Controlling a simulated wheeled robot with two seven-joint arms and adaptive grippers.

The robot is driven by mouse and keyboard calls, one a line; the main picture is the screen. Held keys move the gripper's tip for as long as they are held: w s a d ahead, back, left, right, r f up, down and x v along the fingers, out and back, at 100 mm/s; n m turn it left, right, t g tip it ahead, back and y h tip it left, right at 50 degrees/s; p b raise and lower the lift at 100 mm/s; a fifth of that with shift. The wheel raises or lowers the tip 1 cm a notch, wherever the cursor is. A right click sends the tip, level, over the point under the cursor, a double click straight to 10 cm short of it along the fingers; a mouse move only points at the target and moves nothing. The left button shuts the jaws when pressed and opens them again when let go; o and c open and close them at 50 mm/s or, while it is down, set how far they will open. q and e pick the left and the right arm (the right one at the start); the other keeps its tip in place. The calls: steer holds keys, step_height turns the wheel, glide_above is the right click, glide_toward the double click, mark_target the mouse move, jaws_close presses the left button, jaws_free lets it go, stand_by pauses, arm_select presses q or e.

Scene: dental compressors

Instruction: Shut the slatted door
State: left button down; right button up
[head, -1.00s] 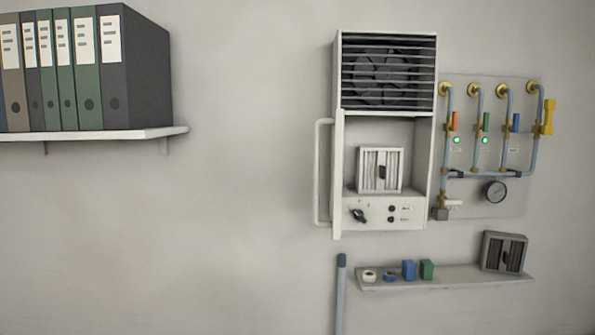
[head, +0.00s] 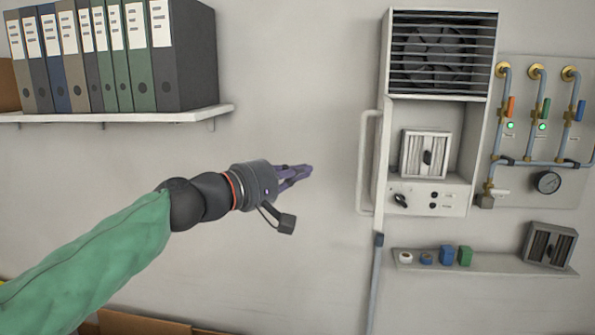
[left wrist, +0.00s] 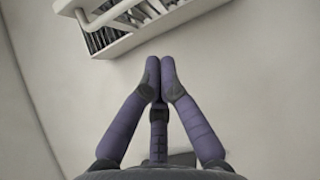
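The door (head: 382,165) stands open at the left side of the white wall cabinet, seen nearly edge-on as a narrow pale panel. Its long white handle (head: 362,165) sticks out to the left. In the left wrist view, a pale slatted panel (left wrist: 115,28) with a white bar shows at the top, beyond the fingers. My left gripper (head: 308,172) is left of the handle, apart from it, with its fingers pointing right. In the left wrist view its purple fingertips (left wrist: 160,68) are together with nothing seen between them. My right gripper is out of view.
The cabinet holds a slatted filter block (head: 425,153) below a fan grille (head: 440,55). Pipes and a gauge (head: 546,182) are on the right. A low shelf (head: 480,264) carries small items. A binder shelf (head: 150,116) is above my left arm. The wall between is clear.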

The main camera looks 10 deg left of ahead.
arm_select(q)
steer(key=w+d+p, duration=0.2)
steer(key=w+d, duration=0.3)
steer(key=d, duration=0.3)
steer(key=shift+d, duration=0.15)
steer(key=shift+w, duration=0.15)
steer(key=shift+d, duration=0.1)
